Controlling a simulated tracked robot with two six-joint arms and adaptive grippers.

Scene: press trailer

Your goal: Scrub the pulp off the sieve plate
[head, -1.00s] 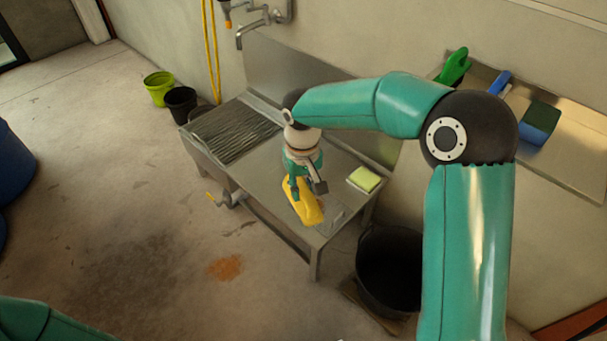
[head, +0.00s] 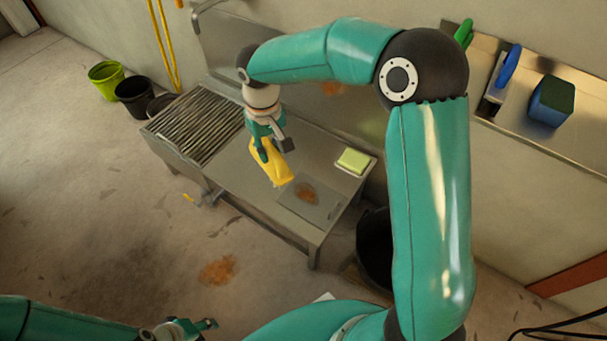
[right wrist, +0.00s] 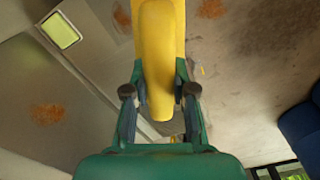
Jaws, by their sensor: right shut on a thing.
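The flat grey sieve plate (head: 327,211) lies at the front right end of the steel table, with a brown patch of pulp (head: 306,194) on it. My right gripper (head: 272,155) is shut on a long yellow tool (head: 277,174). The tool tilts down over the table, its far end just left of the plate; I cannot tell whether it touches anything. The yellow tool fills the upper middle of the right wrist view (right wrist: 158,60), between the two fingers (right wrist: 160,100). My left gripper (head: 200,326) is low at the bottom edge, away from the table; its opening is unclear.
A yellow-green sponge (head: 353,160) lies on a white dish behind the plate. A ribbed drainer (head: 200,122) takes up the table's left part. A black bin (head: 374,250) stands at the right end. A wall shelf (head: 510,120) holds brushes and a blue-green block. Brown stains mark the splashback and floor.

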